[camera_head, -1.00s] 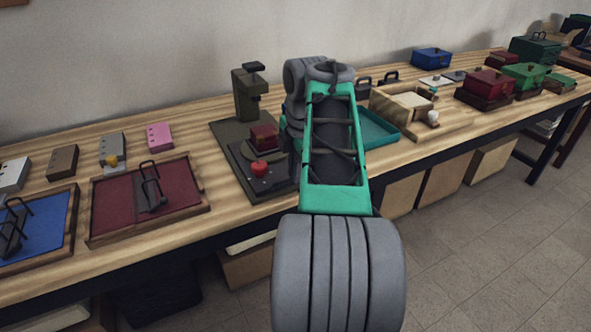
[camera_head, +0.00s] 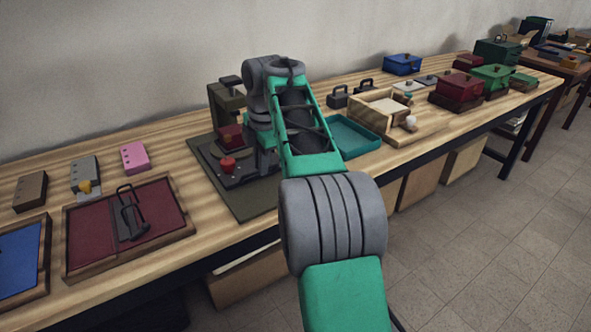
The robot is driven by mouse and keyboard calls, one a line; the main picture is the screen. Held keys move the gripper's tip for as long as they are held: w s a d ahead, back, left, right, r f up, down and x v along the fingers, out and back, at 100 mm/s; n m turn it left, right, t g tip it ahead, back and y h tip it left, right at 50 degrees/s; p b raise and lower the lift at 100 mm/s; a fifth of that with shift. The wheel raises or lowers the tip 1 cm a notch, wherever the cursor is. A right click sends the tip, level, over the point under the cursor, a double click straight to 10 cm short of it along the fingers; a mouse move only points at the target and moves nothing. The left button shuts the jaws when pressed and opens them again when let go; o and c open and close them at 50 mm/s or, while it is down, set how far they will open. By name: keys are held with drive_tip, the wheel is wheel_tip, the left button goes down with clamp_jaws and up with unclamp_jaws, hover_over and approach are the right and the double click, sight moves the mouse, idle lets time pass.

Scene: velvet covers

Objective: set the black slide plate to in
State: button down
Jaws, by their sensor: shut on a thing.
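The black slide plate (camera_head: 236,178) lies on the olive base (camera_head: 252,208) of a small press. It carries a dark red block (camera_head: 230,139) towards the back and a round red knob (camera_head: 228,165) near the front. The press column (camera_head: 226,104) stands behind the block. A strip of bare base shows in front of the plate. My gripper (camera_head: 262,163) is low at the plate's right side, shut on the plate; its fingertips and the part they hold are mostly hidden by my arm.
A teal tray (camera_head: 352,136) and a wooden box (camera_head: 388,110) stand to the right. A framed maroon board (camera_head: 90,230) with a black handle lies to the left. Small blocks, including a pink one (camera_head: 134,157), line the back left. Table is bare between board and press.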

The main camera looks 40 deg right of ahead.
drive_tip(key=shift+w, duration=0.35)
drive_tip(key=c, duration=1.5)
unclamp_jaws()
drive_tip(key=shift+s, duration=0.1)
wheel_tip(320, 180, up, 8)
drive_tip(key=s+p, duration=0.1)
drive_tip(key=p, duration=0.3)
drive_tip(key=shift+s+f, duration=0.15)
drive_tip(key=shift+s, duration=0.1)
